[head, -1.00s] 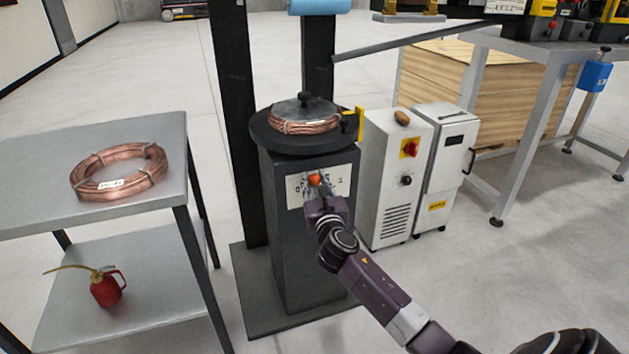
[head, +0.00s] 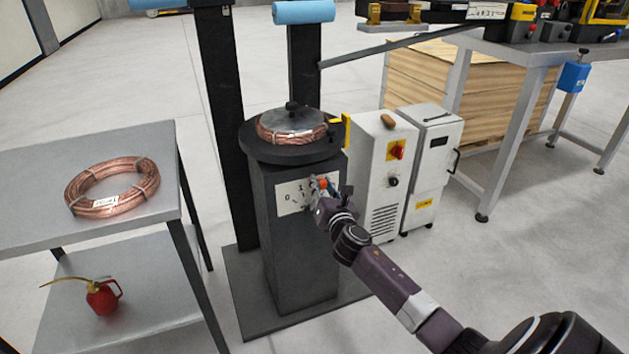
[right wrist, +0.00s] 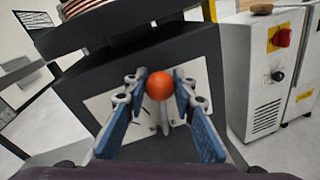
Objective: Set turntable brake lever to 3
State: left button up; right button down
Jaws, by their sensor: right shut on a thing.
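The turntable brake lever has an orange ball knob (head: 323,183) and stands in front of a white dial plate (head: 289,198) on the dark pedestal (head: 290,245). A 0 and a 1 show on the plate to the left of the knob; the marks nearer the gripper are partly hidden. My right gripper (head: 321,188) is shut on the knob. In the right wrist view the knob (right wrist: 160,86) sits between the two blue-padded fingers, with the lever's stem below it. I cannot read which mark the lever points at. My left gripper is not in view.
The turntable (head: 262,150) with a copper coil (head: 290,133) sits atop the pedestal. White cabinets (head: 375,190) stand close on the right. A grey table (head: 40,170) with another coil (head: 112,187) and a red oil can (head: 102,298) stands left.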

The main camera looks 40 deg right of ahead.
jog(key=d+f+m, duration=0.1)
jog(key=d, duration=0.1)
jog(key=s+d+m+p, duration=0.1)
jog(key=m, duration=0.1)
jog(key=d+f+m+y+p, duration=0.1)
jog(key=d+m, duration=0.1)
jog(key=shift+s+d+f, duration=0.2)
jog(key=shift+d+f, duration=0.1)
jog(key=shift+d, duration=0.05)
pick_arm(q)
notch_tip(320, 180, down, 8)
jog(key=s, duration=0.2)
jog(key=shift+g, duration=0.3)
pick_arm(e)
jog(key=shift+s+d+f+m, duration=0.1)
jog(key=shift+d+f+m, duration=0.45)
jog(key=shift+m, duration=0.15)
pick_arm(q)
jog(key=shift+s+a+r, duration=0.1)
pick_arm(e)
jog(key=c, duration=1.6)
grip_release()
jog(key=shift+s, duration=0.1)
jog(key=v, duration=1.2)
jog(key=shift+r, duration=0.25)
